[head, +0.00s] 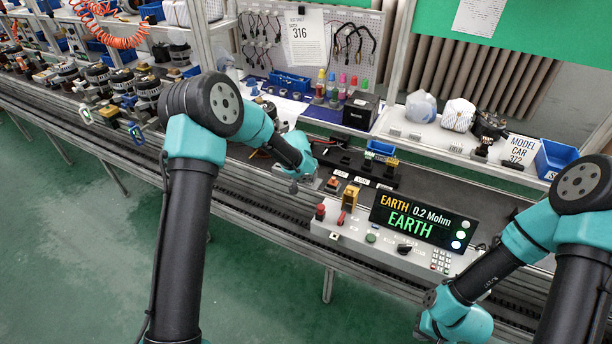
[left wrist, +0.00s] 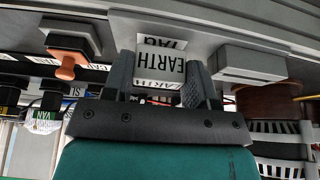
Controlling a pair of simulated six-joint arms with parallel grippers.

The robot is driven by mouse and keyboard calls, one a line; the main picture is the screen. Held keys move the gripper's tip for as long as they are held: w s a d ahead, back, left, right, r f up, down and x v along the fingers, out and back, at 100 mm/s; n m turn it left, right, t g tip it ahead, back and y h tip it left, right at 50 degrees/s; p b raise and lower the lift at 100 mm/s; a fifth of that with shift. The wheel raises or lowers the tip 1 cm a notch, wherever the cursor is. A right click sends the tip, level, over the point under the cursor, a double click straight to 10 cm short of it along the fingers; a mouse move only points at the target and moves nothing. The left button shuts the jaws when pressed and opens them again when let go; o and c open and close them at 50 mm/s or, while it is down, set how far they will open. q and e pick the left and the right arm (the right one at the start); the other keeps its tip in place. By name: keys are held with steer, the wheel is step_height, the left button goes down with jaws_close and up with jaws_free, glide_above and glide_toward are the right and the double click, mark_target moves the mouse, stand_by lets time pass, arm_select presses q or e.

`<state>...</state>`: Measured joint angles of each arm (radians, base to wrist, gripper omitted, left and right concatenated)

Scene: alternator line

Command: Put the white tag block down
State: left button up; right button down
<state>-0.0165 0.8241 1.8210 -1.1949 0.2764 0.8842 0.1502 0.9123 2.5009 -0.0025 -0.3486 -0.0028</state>
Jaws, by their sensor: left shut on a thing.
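The white tag block (left wrist: 160,68), printed EARTH in black, sits between the two dark fingers of my left gripper (left wrist: 163,88) in the left wrist view. Its lettering appears upside down there. The fingers are shut on its sides, close to a light grey plate (left wrist: 190,30); I cannot tell whether the block touches the plate. In the head view my left gripper (head: 308,184) is at the console's left end, largely hidden by its wrist, and the block cannot be made out. My right gripper (head: 424,332) is low at the bottom edge, its fingers unclear.
The test console (head: 338,234) has a display (head: 424,222) reading EARTH 0.2 Mohm, and red and yellow parts at its left. A dark rack (head: 375,172) with labelled slots stands behind it. An orange-topped block (left wrist: 68,58) and a grey block (left wrist: 248,64) flank my left gripper.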

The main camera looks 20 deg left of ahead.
arm_select(q)
steer(key=shift+f, duration=0.25)
steer(key=shift+f, duration=0.15)
steer(key=o, duration=0.9)
steer(key=v, duration=1.2)
